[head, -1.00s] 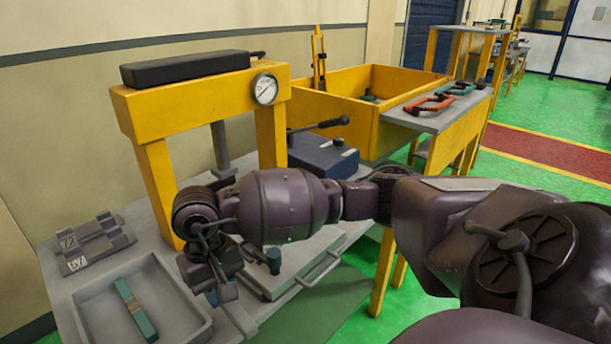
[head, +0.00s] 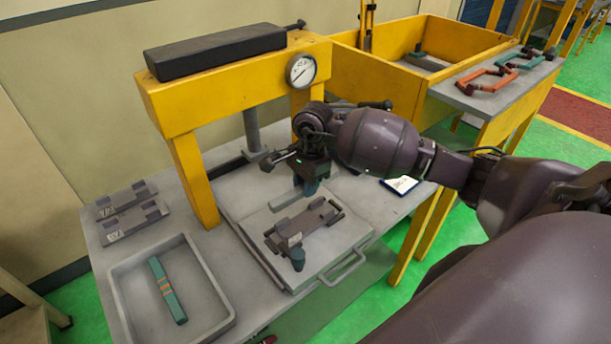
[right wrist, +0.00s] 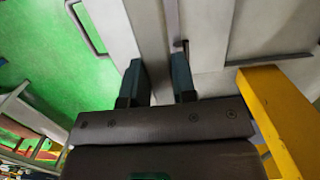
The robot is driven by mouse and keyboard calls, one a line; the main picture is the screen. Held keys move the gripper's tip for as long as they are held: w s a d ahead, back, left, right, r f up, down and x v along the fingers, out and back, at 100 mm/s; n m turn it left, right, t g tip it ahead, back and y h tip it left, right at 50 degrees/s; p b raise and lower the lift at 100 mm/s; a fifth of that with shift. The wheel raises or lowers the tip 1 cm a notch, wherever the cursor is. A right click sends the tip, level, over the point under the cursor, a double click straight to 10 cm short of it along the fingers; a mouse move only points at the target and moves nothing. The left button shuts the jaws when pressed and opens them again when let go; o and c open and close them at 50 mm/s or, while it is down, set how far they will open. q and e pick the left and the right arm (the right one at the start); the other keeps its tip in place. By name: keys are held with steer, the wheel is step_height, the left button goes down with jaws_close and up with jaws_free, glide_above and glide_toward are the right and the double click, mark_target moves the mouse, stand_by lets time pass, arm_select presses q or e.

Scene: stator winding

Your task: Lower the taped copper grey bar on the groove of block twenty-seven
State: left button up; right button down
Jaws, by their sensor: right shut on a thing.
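My right gripper (head: 308,187) hangs over the press plate (head: 350,225), pointing down, shut on a light grey bar (head: 287,204) low over the plate's back part. In the right wrist view, the bar (right wrist: 152,45) runs between the gripper's two dark teal fingers (right wrist: 158,82). I cannot make out tape on it, or whether it touches the plate. A dark block (head: 303,222) with raised ends and a white label lies on the plate, just in front of the bar. Its number is unreadable. Two similar labelled blocks (head: 130,213) lie at the bench's left. My left gripper is out of view.
A grey tray (head: 222,283) holds a teal bar (head: 167,290) with orange bands. The yellow press frame (head: 195,185) with a gauge stands close to my right arm. A yellow bin (head: 400,85) is behind.

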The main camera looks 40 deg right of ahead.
steer(key=shift+s+f, duration=0.1)
steer(key=shift+f, duration=0.3)
steer(key=shift+f+b, duration=1.1)
steer(key=shift+f, duration=0.9)
steer(key=shift+a+f+b, duration=0.1)
steer(key=shift+f+b, duration=0.1)
steer(key=shift+b, duration=0.15)
steer(key=shift+f+b, duration=0.1)
steer(key=shift+b, duration=0.2)
